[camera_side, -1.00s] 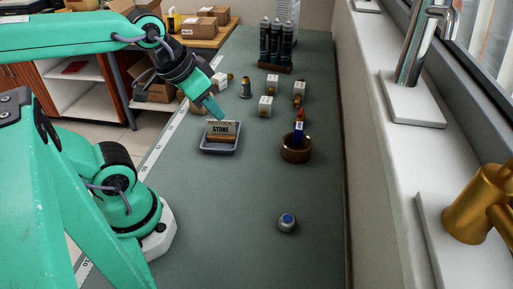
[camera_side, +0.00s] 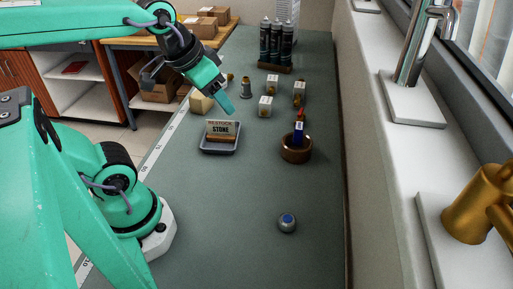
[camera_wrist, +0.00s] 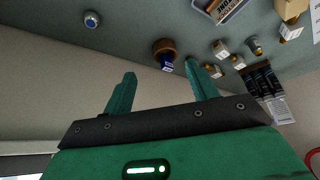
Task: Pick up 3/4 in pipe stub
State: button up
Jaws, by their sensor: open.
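Several small pieces with white label blocks and brass- or copper-coloured ends stand toward the back of the bench. One is the front tagged piece (camera_side: 265,106), one the back tagged piece (camera_side: 272,86), one the right tagged piece (camera_side: 299,92). I cannot read their labels, so I cannot tell which is the 3/4 in pipe stub. My gripper (camera_side: 224,100) is above the bench, left of these pieces and behind the tray. In the wrist view my gripper (camera_wrist: 160,68) has its fingers apart with nothing held; tagged pieces show near the right finger.
A grey tray (camera_side: 221,152) holds a restock card. A brown round pot (camera_side: 297,152) holds a blue marker (camera_side: 298,132). A blue-topped grey knob (camera_side: 287,223) lies in front. Black tubes (camera_side: 275,42) stand behind. A metal fitting (camera_side: 246,88) and beige block (camera_side: 201,103) are near my gripper.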

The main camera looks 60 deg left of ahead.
jog(key=w+a+r+n+g, duration=0.1)
jog(key=w+a+r, duration=0.2)
jog(key=w, duration=0.3)
jog(key=w+a+r, duration=0.2)
jog(key=w+a, duration=0.1)
jog(key=w, duration=0.4)
jog(key=n+g, duration=0.3)
send_over(246, 81)
jog(key=d, duration=0.9)
notch_tip(246, 81, down, 11)
jog(key=shift+n+g, duration=0.5)
jog(key=shift+g, duration=0.2)
jog(key=a+f, duration=0.6)
jog(key=f, duration=0.1)
jog(key=w+a+f, duration=0.1)
jog(key=a+f, duration=0.2)
jog(key=f, duration=0.1)
jog(key=shift+a+f, duration=0.1)
jog(key=shift+a, duration=0.25)
jog(key=shift+a+f, duration=0.2)
jog(key=shift+f, duration=0.05)
jog(key=shift+f, duration=0.15)
jog(key=shift+s+f, duration=0.15)
jog(key=shift+f, duration=1.75)
jog(key=shift+s+f, duration=0.1)
jog(key=shift+f, duration=1.75)
